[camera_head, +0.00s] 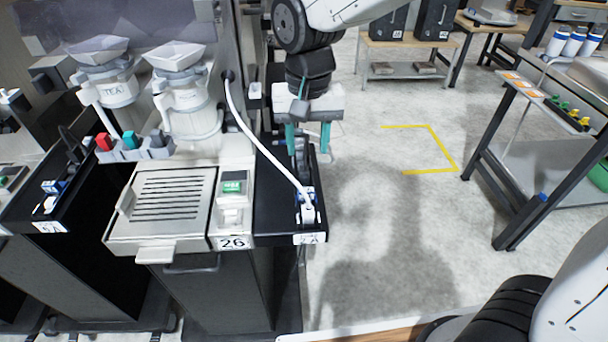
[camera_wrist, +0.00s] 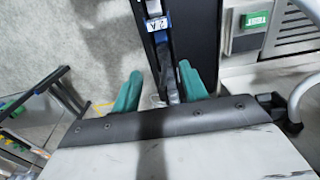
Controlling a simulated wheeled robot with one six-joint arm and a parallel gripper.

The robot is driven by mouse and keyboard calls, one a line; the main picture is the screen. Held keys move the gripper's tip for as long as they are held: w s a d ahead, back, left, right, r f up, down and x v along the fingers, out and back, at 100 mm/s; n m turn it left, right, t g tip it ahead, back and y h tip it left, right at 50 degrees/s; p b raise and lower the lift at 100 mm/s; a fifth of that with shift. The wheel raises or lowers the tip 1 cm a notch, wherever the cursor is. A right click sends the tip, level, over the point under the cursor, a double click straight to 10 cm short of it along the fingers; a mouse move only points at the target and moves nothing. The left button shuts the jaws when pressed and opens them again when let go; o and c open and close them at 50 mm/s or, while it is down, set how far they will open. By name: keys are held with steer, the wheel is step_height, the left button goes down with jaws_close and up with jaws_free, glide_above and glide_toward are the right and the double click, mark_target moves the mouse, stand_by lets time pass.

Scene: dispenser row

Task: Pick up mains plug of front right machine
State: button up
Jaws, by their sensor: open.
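The mains plug (camera_head: 308,207), white with blue parts, sits on the black side shelf (camera_head: 278,215) right of machine 26 (camera_head: 165,205). A white cable (camera_head: 262,150) arches from the machine to it. My gripper (camera_head: 308,150) is open and empty, with teal fingers pointing down, behind the plug at the shelf's right edge. In the wrist view, a narrow dark part lies between the fingers of my gripper (camera_wrist: 160,72). I cannot tell whether the fingers touch anything.
Another machine's dark shelf (camera_head: 55,205) with a blue and white plug (camera_head: 53,187) is at the left. Bare floor (camera_head: 385,215) lies right of machine 26, with a yellow floor marking (camera_head: 432,148). A dark-framed rack (camera_head: 500,170) stands at the right.

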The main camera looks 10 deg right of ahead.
mark_target(304, 168)
steer(key=shift+w+a+f, duration=0.1)
steer(key=shift+a+f, duration=0.25)
steer(key=shift+f, duration=0.1)
steer(key=f, duration=0.7)
steer(key=shift+w+f, duration=0.1)
steer(key=shift+w, duration=0.3)
jaws_close()
